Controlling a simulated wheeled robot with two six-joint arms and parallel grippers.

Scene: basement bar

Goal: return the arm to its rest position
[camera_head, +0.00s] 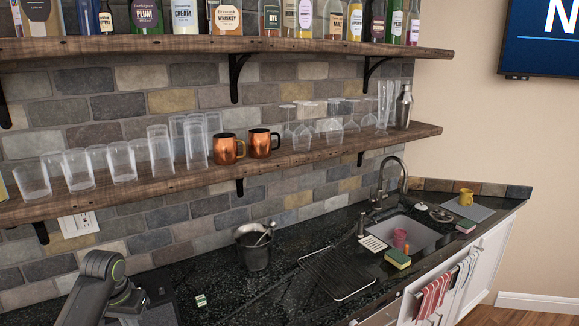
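A dark grey arm of mine (95,290) with a thin green ring shows at the lower left, bent at a joint in front of the counter. It comes from the bottom edge on the left side. Its fingers do not show, so my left gripper is not in view. My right arm and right gripper are not in view either.
The black counter (205,277) holds a dark metal bucket with utensils (254,246), a wire rack (336,273) and a sink (413,235) with sponges. Above it, a lower wooden shelf (300,160) carries glasses and copper mugs (227,149). An upper shelf (200,46) carries bottles.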

